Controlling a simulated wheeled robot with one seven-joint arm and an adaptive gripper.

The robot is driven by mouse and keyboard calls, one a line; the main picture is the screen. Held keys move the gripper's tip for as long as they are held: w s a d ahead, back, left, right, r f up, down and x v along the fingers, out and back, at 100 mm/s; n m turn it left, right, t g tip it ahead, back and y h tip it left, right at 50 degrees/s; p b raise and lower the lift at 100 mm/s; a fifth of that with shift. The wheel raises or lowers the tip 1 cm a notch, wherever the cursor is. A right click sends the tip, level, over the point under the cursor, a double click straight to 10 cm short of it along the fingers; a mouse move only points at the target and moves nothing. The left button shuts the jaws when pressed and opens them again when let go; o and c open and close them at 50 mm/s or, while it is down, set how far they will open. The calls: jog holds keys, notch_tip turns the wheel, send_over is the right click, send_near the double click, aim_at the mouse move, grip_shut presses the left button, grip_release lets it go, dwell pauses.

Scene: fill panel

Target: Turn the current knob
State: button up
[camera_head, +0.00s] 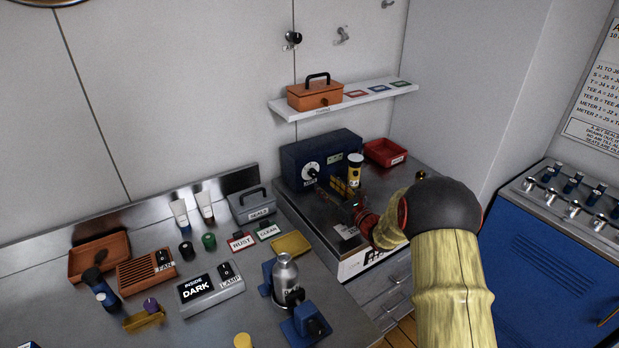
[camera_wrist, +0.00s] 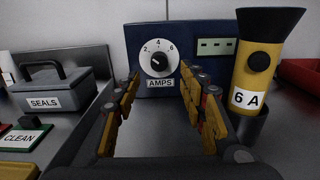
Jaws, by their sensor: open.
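The current knob (camera_wrist: 158,62) is a small dark knob on a white dial marked 2, 4 and 6, above an AMPS label (camera_wrist: 160,84). It sits on the front of a dark blue box (camera_head: 322,155); the dial (camera_head: 311,172) also shows in the head view. My gripper (camera_wrist: 165,82) is open and empty, with its yellow fingers spread to the left and right below the dial. In the head view my gripper (camera_head: 332,189) reaches toward the box front. I cannot tell whether a fingertip touches the box; the knob's exact pointer setting is too small to read.
A yellow and black cylinder marked 6 A (camera_wrist: 258,80) stands in a dark holder close to the right finger. A grey SEALS box (camera_wrist: 50,88) is to the left. A red tray (camera_head: 385,153) lies right of the blue box. A shelf (camera_head: 360,100) hangs above.

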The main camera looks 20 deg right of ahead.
aim_at(315, 175)
jog(key=w, duration=0.2)
jog(key=w+a+b, duration=0.1)
jog(key=w, duration=0.2)
jog(key=w+b, duration=0.1)
jog(key=w, duration=0.1)
jog(key=shift+w+a, duration=0.15)
jog(key=shift+a, duration=0.1)
jog(key=shift+r, duration=0.1)
jog(key=shift+c, duration=0.2)
grip_shut()
